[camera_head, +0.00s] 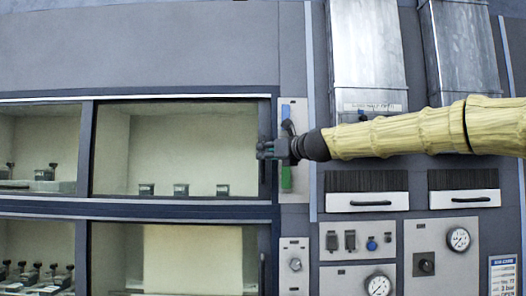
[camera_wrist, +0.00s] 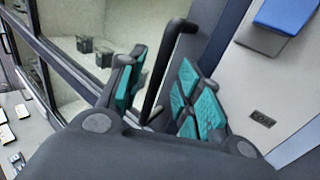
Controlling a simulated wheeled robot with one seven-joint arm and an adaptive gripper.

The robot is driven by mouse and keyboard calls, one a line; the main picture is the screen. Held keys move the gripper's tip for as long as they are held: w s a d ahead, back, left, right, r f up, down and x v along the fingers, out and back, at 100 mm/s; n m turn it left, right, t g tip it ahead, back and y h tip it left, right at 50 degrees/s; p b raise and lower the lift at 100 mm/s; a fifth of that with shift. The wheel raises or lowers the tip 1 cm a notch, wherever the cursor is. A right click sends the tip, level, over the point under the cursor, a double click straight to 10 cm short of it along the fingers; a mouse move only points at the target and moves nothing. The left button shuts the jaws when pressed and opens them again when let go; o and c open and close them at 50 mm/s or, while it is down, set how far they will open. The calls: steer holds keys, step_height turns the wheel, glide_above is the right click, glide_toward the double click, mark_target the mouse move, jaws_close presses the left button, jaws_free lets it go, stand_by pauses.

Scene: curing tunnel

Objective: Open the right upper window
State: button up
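The right upper window (camera_head: 165,150) is a dark-framed pane in the upper row, and its opening looks shut. A black vertical bar handle (camera_head: 264,182) runs along its right edge. In the wrist view the handle (camera_wrist: 161,70) passes between the teal-padded fingers of my gripper (camera_wrist: 158,82). The fingers are spread, with a gap visible between the handle and the pads. In the head view my gripper (camera_head: 272,150) is at the window's right edge, hiding part of the handle.
A narrow panel with a blue part (camera_head: 286,111) and a green part (camera_head: 287,178) stands just right of the handle. The lower window (camera_head: 180,255) lies below. Several small dark fixtures (camera_head: 181,190) stand behind the pane. Gauges (camera_head: 458,239) and drawers are further right.

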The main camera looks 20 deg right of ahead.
steer(key=shift+p+x, duration=0.45)
steer(key=shift+x, duration=1.1)
jaws_close()
